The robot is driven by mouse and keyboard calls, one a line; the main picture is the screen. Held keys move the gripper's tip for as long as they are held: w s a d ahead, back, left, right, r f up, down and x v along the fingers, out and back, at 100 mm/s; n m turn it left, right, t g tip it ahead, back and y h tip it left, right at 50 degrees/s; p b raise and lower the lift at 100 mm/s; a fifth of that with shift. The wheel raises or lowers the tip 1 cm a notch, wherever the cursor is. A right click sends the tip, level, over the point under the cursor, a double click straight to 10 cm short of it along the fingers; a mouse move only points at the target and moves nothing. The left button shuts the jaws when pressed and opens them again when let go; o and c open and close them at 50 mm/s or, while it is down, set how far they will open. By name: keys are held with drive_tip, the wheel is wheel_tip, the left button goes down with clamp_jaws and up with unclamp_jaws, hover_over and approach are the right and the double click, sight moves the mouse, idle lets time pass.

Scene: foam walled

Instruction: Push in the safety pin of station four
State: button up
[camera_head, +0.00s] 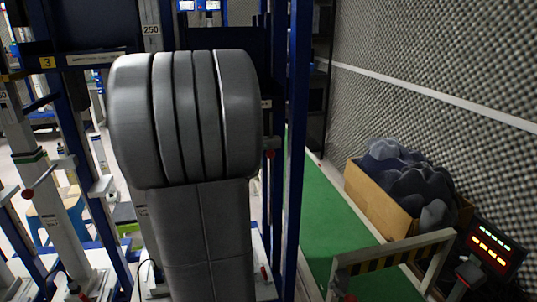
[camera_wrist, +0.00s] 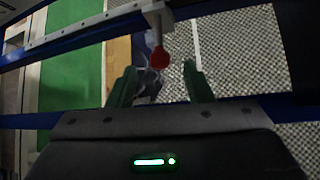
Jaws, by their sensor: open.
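In the wrist view a red knob (camera_wrist: 160,57), which looks like the safety pin's head, sticks out from a white bracket (camera_wrist: 157,16) on a blue-and-white rail. My gripper (camera_wrist: 159,72) is open, with its green fingers to either side of the knob's line. The knob appears just beyond the fingertips; I cannot tell the exact gap. In the head view my own grey arm covers the middle and hides my gripper. A red knob (camera_head: 271,153) shows just right of my arm by a blue post; I cannot tell whether it is the same one. No station four label is readable.
A plate marked 3 (camera_head: 47,63) hangs on the left frame. A blue post (camera_head: 298,120) stands right of my arm. Further right are a green floor strip (camera_head: 335,215), a box of grey foam (camera_head: 375,200), a striped barrier (camera_head: 395,257) and a lit display (camera_head: 492,250).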

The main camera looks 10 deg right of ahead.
sight(269, 155)
drive_tip(key=v, duration=0.5)
drive_tip(key=shift+s+a, duration=0.25)
drive_tip(key=shift+d, duration=0.1)
drive_tip(key=x, duration=1.3)
drive_tip(key=shift+w+d, duration=0.2)
drive_tip(key=shift+w, duration=0.1)
drive_tip(key=shift+s, duration=0.55)
